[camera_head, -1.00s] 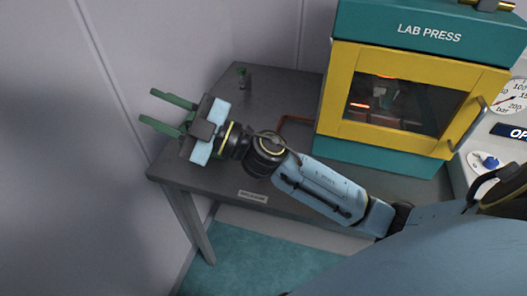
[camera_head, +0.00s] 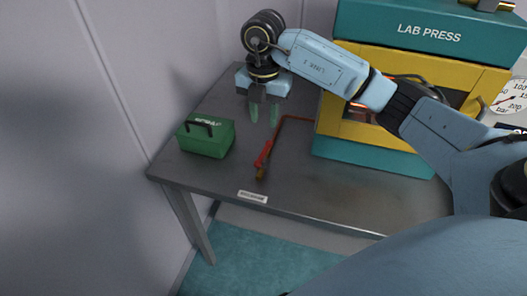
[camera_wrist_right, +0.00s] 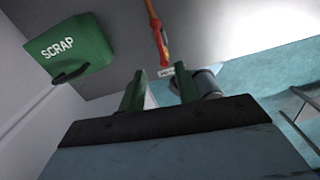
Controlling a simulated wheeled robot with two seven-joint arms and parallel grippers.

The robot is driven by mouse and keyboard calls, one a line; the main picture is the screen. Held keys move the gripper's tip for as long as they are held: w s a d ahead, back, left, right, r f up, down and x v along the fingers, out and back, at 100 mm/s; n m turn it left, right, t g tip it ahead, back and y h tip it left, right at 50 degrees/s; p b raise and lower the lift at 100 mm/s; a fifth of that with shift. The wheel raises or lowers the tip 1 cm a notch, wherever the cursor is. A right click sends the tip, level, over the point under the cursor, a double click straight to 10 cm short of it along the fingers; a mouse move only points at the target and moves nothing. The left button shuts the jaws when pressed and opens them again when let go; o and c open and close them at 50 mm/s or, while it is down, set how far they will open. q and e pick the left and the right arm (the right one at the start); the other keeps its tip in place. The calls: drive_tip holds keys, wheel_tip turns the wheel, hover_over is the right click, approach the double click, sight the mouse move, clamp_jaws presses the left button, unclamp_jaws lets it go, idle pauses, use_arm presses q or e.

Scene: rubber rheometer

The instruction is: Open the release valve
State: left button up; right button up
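The release valve appears to be the red lever (camera_head: 264,153) at the near end of a thin copper pipe (camera_head: 292,117) on the dark table. In the right wrist view the red lever (camera_wrist_right: 157,35) lies beyond the fingertips, with an orange-yellow end. My right gripper (camera_head: 264,117) points down above the table, behind the lever in the head view and apart from it. Its two green fingers are spread with nothing between them, as the right wrist view (camera_wrist_right: 162,80) also shows. My left gripper is not in view.
A green box (camera_head: 206,139), marked SCRAP in the right wrist view (camera_wrist_right: 75,48), stands left of the lever. The teal and yellow lab press (camera_head: 365,148) stands at right, partly behind my right arm. A small label (camera_head: 252,197) is on the table's front edge. A wall runs along the left.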

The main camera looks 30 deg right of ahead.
sight(263, 152)
wheel_tip(263, 152, down, 13)
drive_tip(key=shift+f, duration=0.1)
idle(0.3)
clamp_jaws()
